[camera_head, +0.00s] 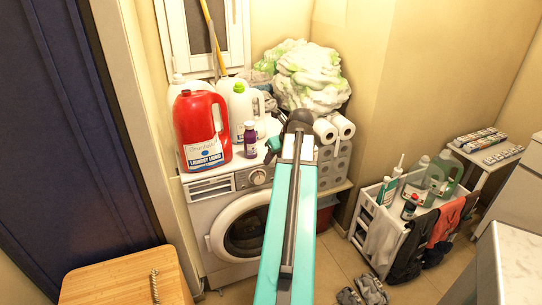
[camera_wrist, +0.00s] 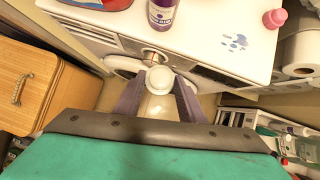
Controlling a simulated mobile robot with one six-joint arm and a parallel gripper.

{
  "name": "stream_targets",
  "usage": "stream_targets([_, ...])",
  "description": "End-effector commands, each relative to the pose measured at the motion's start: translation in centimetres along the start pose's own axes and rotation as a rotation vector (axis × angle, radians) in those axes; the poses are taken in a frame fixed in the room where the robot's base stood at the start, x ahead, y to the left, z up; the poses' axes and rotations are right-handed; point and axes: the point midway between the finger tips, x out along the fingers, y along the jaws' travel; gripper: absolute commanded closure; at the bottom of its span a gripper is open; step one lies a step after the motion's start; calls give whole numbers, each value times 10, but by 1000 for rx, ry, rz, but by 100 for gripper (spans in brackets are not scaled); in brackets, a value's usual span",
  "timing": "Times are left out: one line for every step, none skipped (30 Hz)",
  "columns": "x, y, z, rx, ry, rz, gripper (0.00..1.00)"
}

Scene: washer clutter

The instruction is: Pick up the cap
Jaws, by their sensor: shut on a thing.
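My gripper (camera_wrist: 158,82) is shut on a small white round thing, which looks like the cap (camera_wrist: 158,77), held between its two fingers. In the wrist view it shows in front of the washing machine's front edge, near the round knob. In the head view my gripper (camera_head: 298,124) is at the far end of my arm, over the right part of the washer top; the held thing is hidden there. A small pink-topped item (camera_wrist: 273,18) stands on the white washer top at the upper right of the wrist view, apart from my gripper.
On the washer (camera_head: 212,223) stand a red laundry liquid jug (camera_head: 203,130), white jugs (camera_head: 240,104) and a purple bottle (camera_head: 250,139). Paper rolls (camera_head: 335,162) and a bagged heap (camera_head: 312,75) are behind. A wooden cabinet (camera_head: 120,283) is left; a bottle-laden cart (camera_head: 383,210) is right.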

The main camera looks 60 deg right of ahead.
Motion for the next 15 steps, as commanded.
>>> stream_targets([-3, 4, -6, 0, -1, -1, 85])
stream_targets([-5, 5, -8, 0, -1, -1, 85])
stream_targets([-7, 6, -10, 0, -1, -1, 85])
stream_targets([-8, 7, -11, 0, -1, 0, 85])
stream_targets([-9, 8, -12, 0, -1, 0, 85])
stream_targets([-10, 9, -14, 0, -1, 0, 85])
stream_targets([-11, 9, -15, 0, 0, 0, 85])
stream_targets([-12, 10, -15, 0, 0, 0, 85])
stream_targets([-12, 10, -16, 0, 0, 0, 85])
stream_targets([-13, 11, -16, 0, 0, 0, 85])
stream_targets([-13, 11, -17, 0, 0, 1, 85])
stream_targets([-13, 11, -17, 0, 0, 1, 85])
stream_targets([-14, 11, -17, 0, 0, 1, 85])
stream_targets([-14, 11, -17, 0, 0, 1, 85])
stream_targets([-14, 11, -17, 0, 0, 1, 85])
